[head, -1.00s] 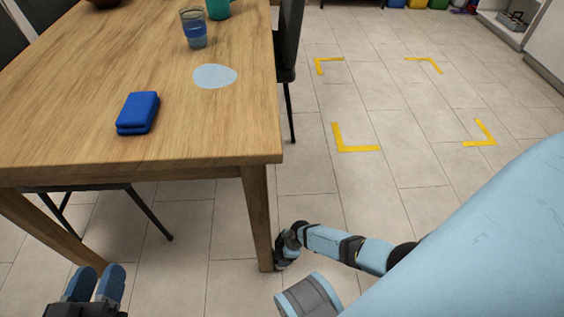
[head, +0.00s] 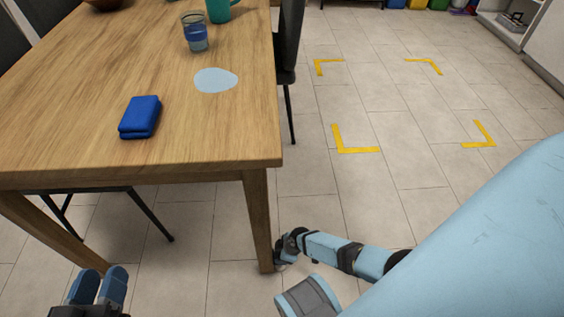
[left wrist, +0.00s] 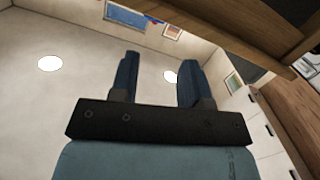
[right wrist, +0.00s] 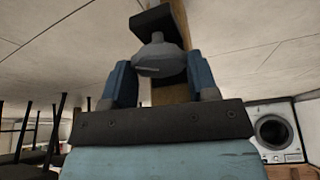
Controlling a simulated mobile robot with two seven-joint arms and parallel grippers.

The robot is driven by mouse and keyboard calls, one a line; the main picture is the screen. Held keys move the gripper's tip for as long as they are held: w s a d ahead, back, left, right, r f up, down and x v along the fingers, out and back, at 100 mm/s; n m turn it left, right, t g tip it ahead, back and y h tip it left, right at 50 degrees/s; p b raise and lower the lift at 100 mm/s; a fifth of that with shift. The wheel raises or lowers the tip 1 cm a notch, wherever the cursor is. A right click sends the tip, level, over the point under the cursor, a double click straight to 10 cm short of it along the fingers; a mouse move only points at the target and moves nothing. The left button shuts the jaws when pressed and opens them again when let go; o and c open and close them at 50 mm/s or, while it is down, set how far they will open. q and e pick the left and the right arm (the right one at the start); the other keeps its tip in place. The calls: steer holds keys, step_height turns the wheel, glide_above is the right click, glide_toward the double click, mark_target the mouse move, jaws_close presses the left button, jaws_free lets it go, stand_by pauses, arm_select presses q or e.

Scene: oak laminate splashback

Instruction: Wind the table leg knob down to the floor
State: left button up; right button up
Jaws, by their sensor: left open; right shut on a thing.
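The wooden table (head: 90,100) fills the left of the head view. Its near right leg (head: 257,220) reaches down close to the tiled floor. My right gripper (head: 283,256) is low beside the foot of this leg. In the right wrist view, the right gripper (right wrist: 160,82) is shut on a grey rounded knob (right wrist: 160,60), with a dark flat foot piece (right wrist: 158,20) joined to it and the wooden leg behind. Whether the foot piece touches the floor cannot be told. My left gripper (head: 100,288) is open and empty at lower left; it also shows in the left wrist view (left wrist: 155,75).
On the table are a folded blue cloth (head: 140,117), a pale blue puddle (head: 216,80), a glass of blue liquid (head: 195,32) and a teal mug (head: 219,10). A dark chair (head: 288,50) stands at the right edge. Floor with yellow corner marks (head: 355,150) is clear.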

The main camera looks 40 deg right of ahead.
steer(key=o, duration=0.9)
arm_select(q)
steer(key=shift+w+r, duration=0.1)
arm_select(e)
steer(key=shift+o, duration=0.2)
arm_select(q)
step_height(320, 180, up, 6)
steer(key=a+n+t+p, duration=0.1)
steer(key=t+p, duration=0.1)
steer(key=p, duration=0.5)
steer(key=shift+a+r+y+p, duration=0.2)
steer(key=shift+a+y+p, duration=0.1)
steer(key=shift+y+p, duration=0.1)
arm_select(e)
steer(key=v, duration=1.4)
steer(key=shift+f, duration=0.1)
